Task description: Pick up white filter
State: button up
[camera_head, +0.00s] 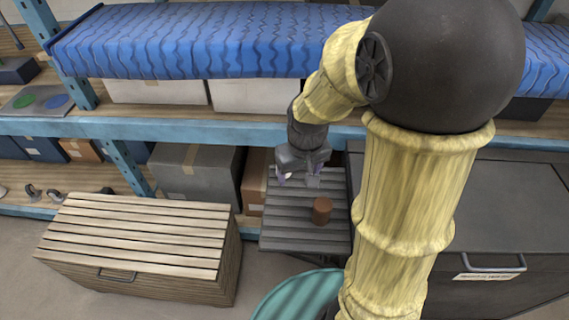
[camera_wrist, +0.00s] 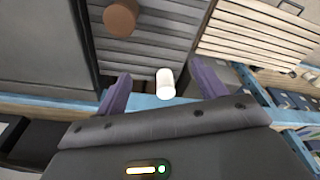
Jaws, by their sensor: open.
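The white filter (camera_wrist: 165,84) is a small white cylinder near the far end of a grey slatted surface (camera_wrist: 150,50) in the wrist view. My gripper (camera_wrist: 160,72) is open, with its two purple fingers spread to either side of the filter in that view. I cannot tell how far the fingertips are above it, and no contact shows. In the head view my gripper (camera_head: 299,180) points down over the back part of the grey slatted top (camera_head: 290,238). It largely hides the filter there.
A brown cylinder (camera_head: 322,210) stands on the same slatted top, in front of my gripper. A wooden slatted chest (camera_head: 140,235) is at the left and a dark grey case (camera_head: 500,210) at the right. A blue shelf beam (camera_head: 200,130) runs behind, with boxes below.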

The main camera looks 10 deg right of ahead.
jog(key=w+r+n+g+p, duration=0.2)
jog(key=w+n, duration=0.2)
jog(key=w, duration=1)
jog(key=shift+w+a+r, duration=0.15)
jog(key=shift+w+a, duration=0.15)
jog(key=shift+w, duration=0.1)
notch_tip(320, 180, down, 12)
jog(key=p, duration=0.3)
